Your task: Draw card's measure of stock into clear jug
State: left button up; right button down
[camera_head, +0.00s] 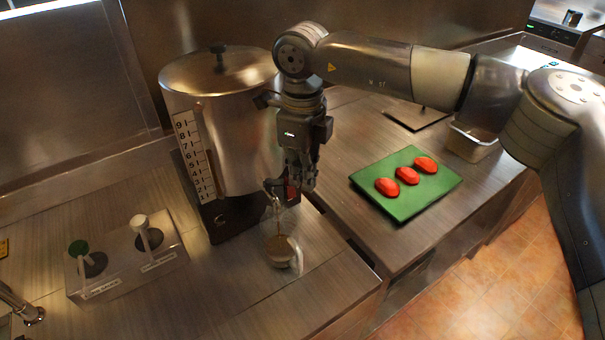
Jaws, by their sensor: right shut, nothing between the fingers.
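A large steel stock urn (237,135) with a lid and a numbered scale (194,157) stands at the back of the counter. A clear jug (281,243) stands below its tap (276,190) at the front right, with brownish liquid low inside. My right gripper (293,190) points down at the tap, its fingers shut with nothing between them. A small red part shows by the fingertips; whether they touch the tap handle I cannot tell. I cannot make out a card with a readable measure. My left gripper is not in view.
A clear stand (125,270) with a green-topped and a white-topped handle sits at the left. A green board (430,196) with three red pieces and a steel pan (472,142) are on the right counter. The counter in front of the jug is clear.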

notch_tip(320, 180, down, 4)
jog(key=b, duration=0.3)
jog(key=shift+r, duration=0.25)
jog(key=shift+w+a+p, duration=0.15)
jog(key=shift+w+p, duration=0.2)
jog(key=shift+w, duration=0.9)
notch_tip(320, 180, up, 6)
jog(key=s+p, duration=0.1)
jog(key=p, duration=0.1)
jog(key=shift+s, duration=0.15)
